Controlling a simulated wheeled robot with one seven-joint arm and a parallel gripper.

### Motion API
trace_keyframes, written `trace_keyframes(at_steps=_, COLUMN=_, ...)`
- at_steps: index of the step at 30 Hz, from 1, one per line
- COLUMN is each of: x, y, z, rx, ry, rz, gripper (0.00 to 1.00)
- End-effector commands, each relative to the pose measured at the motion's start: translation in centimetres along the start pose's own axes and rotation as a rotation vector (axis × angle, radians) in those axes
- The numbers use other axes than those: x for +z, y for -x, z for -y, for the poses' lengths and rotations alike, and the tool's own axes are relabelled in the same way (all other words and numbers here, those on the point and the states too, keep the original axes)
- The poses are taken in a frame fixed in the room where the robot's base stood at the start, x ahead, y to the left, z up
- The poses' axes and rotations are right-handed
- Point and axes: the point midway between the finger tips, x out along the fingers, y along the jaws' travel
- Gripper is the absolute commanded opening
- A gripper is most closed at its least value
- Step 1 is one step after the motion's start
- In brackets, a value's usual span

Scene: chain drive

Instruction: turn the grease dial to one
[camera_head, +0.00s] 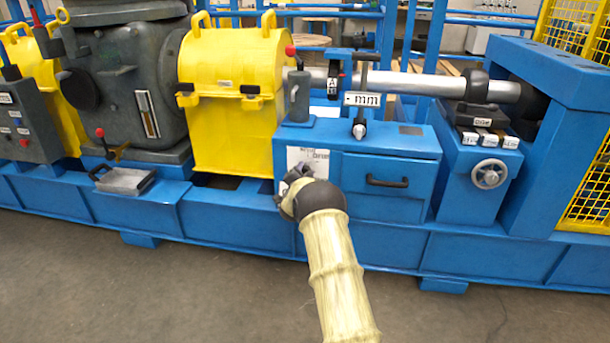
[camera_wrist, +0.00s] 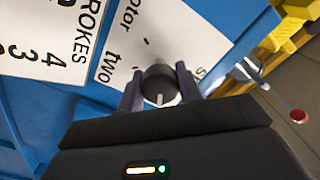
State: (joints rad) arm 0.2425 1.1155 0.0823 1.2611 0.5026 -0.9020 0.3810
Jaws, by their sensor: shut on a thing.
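A round black dial (camera_wrist: 158,80) with a white pointer mark sits on a white label plate (camera_wrist: 121,48) in the wrist view. The pointer faces the bottom of the picture, toward my gripper's body. The plate shows "two" and cut-off words ending "otor" and starting "sy"; I see no "one", and the lower part of the plate is hidden by my gripper. My gripper (camera_wrist: 158,88) has one dark finger on each side of the dial and is shut on it. In the head view my gripper (camera_head: 294,178) is at the white panel (camera_head: 318,162) on the blue cabinet, hiding the dial.
A second white plate (camera_wrist: 45,40) with "ROKES", 4 and 3 lies beside the dial plate. A drawer with a black handle (camera_head: 387,182) is right of my gripper. A yellow cover (camera_head: 232,135) stands left. The floor in front is clear.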

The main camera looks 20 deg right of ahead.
Motion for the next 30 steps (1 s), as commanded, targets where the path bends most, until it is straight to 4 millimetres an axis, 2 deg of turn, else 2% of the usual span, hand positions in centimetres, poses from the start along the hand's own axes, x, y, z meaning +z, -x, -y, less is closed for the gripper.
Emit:
trace_keyframes(at_steps=9, x=0.46, y=0.18, z=-0.10, rx=0.003, ry=-0.146, rz=0.007, gripper=0.12)
trace_keyframes(at_steps=24, x=0.54, y=0.21, z=-0.11, rx=0.004, ry=-0.170, rz=0.009, gripper=0.12)
trace_keyframes(at_steps=25, x=0.55, y=0.21, z=-0.11, rx=0.004, ry=-0.170, rz=0.009, gripper=0.39)
trace_keyframes(at_steps=28, x=0.47, y=0.18, z=-0.10, rx=0.004, ry=-0.170, rz=0.008, gripper=0.57)
trace_keyframes(at_steps=30, x=0.38, y=0.15, z=-0.08, rx=0.003, ry=-0.170, rz=0.007, gripper=0.57)
